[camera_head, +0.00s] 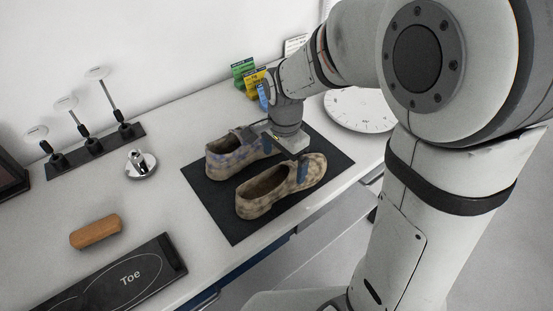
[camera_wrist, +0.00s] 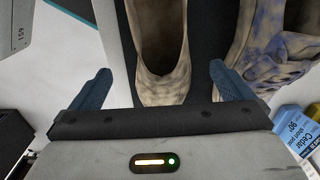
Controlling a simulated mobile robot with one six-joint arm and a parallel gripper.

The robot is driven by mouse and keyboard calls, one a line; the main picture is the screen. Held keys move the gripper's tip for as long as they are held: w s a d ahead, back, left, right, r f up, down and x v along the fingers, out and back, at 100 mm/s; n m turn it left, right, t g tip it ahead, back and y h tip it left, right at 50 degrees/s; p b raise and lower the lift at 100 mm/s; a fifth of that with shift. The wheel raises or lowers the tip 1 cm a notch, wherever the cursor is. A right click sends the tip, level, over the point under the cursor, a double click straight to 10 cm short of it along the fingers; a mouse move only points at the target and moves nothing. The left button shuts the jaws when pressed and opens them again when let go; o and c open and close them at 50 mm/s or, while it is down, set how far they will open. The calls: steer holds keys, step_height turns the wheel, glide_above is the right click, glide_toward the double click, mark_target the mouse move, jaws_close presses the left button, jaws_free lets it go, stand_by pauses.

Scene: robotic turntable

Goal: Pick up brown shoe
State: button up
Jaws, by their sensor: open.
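A mottled brown shoe (camera_head: 262,203) lies at the front of a black mat (camera_head: 235,233), its opening facing up. In the wrist view the brown shoe (camera_wrist: 163,88) has its near end between my fingers. A second shoe (camera_head: 228,160), brown with blue-violet patches, lies behind it; it also shows at the right of the wrist view (camera_wrist: 272,55). My gripper (camera_head: 286,158) is open over the right end of the front shoe, one blue finger on each side. In the wrist view my gripper (camera_wrist: 160,70) holds nothing. Whether a finger touches the shoe, I cannot tell.
A white round dial (camera_head: 360,110) stands right of the mat, and small coloured boxes (camera_head: 248,78) stand behind. The counter's front edge is close to the mat.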

step_height(320, 180, down, 8)
steer(key=shift+w+a+r+p, duration=0.1)
steer(key=shift+p, duration=0.35)
steer(key=shift+c, duration=0.2)
steer(key=c, duration=1.2)
steer(key=shift+o, duration=0.2)
